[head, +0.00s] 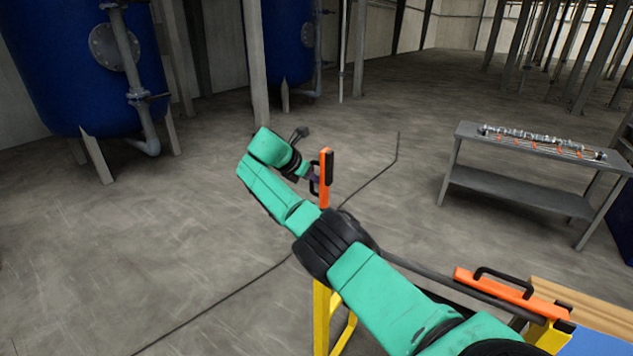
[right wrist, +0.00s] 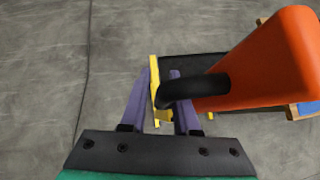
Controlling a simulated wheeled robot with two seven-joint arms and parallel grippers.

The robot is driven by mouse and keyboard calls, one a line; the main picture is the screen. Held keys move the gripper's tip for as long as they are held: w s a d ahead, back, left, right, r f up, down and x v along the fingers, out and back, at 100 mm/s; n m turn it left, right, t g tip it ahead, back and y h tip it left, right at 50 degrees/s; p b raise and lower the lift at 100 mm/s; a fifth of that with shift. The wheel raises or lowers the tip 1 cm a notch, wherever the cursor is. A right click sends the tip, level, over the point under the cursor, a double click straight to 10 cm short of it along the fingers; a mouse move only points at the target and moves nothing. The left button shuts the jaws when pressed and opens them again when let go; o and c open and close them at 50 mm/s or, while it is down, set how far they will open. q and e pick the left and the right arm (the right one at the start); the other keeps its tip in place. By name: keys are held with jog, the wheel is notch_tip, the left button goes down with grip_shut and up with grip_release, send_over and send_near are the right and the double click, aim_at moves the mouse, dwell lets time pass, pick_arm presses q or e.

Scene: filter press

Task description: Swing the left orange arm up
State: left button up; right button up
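The left orange arm (head: 325,180) stands upright above a yellow frame (head: 322,318), with a black handle on its left side in the head view. My right gripper (head: 312,180) is at this handle. In the right wrist view, the purple fingers (right wrist: 161,85) stand on either side of the black handle (right wrist: 178,94), with a thin gap showing at the left finger. The orange body (right wrist: 268,65) fills the upper right there. A second orange arm (head: 512,294) with a black handle lies nearly flat at the lower right. My left gripper is out of view.
A grey table (head: 465,150) with metal parts stands at the right. Blue tanks (head: 60,65) stand at the back left. A thin dark cable (head: 215,307) runs across the floor. The floor to the left is clear.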

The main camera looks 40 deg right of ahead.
jog(key=w+b+v, duration=0.1)
jog(key=b+v, duration=0.2)
jog(key=v, duration=1.1)
jog(key=shift+s, duration=0.5)
